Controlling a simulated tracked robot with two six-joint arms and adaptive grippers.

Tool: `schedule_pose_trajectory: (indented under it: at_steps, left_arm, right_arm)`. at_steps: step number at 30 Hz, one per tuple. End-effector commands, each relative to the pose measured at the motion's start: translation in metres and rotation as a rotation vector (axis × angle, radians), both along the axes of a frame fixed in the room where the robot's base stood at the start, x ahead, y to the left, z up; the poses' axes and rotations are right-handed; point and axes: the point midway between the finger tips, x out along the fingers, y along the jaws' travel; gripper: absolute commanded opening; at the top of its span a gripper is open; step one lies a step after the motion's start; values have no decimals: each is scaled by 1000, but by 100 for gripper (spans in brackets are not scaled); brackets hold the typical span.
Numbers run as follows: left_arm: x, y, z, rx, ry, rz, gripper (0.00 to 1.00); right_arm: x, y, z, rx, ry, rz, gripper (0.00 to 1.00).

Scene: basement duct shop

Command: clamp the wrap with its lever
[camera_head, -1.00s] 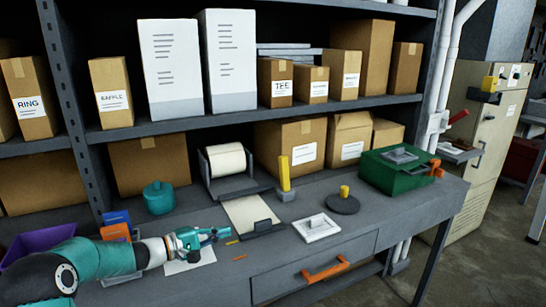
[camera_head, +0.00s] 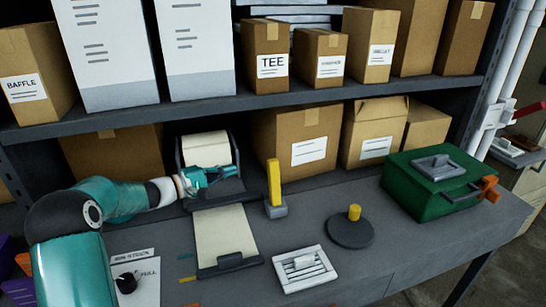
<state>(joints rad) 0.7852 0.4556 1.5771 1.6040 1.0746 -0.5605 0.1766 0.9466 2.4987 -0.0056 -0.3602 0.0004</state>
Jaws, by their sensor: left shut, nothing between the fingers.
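A roll of pale wrap (camera_head: 206,149) sits in a dark holder at the back of the bench. A flat pale sheet (camera_head: 222,233) lies in front of it, with a dark bar (camera_head: 230,263) across its front end. A yellow lever (camera_head: 274,182) stands upright on a small grey block (camera_head: 275,210), right of the sheet. My left gripper (camera_head: 230,171) is teal, shut and empty. It appears in front of the roll's lower part, left of the lever and apart from it. My left arm hides part of the holder's left side. My right gripper is out of view.
A dark disc with a yellow knob (camera_head: 351,229), a white louvred plate (camera_head: 304,268) and a green box with an orange latch (camera_head: 436,186) stand to the right. A white card (camera_head: 136,281) lies at the front left. Cartons (camera_head: 299,136) line the back.

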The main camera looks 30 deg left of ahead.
Motion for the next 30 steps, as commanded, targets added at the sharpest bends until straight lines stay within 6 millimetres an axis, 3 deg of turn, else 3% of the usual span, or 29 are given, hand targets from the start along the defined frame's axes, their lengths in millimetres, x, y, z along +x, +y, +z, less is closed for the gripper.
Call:
schedule_pose_trajectory:
  at_steps: [14,20,30]
  left_arm:
    - [12,-8,-1,-1,1,-11,0]
    - [38,-19,0,-1,0,-16,0]
    - [97,-44,-4,-2,2,-15,0]
  right_arm:
    - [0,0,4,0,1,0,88]
    - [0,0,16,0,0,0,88]
    - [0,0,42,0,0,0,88]
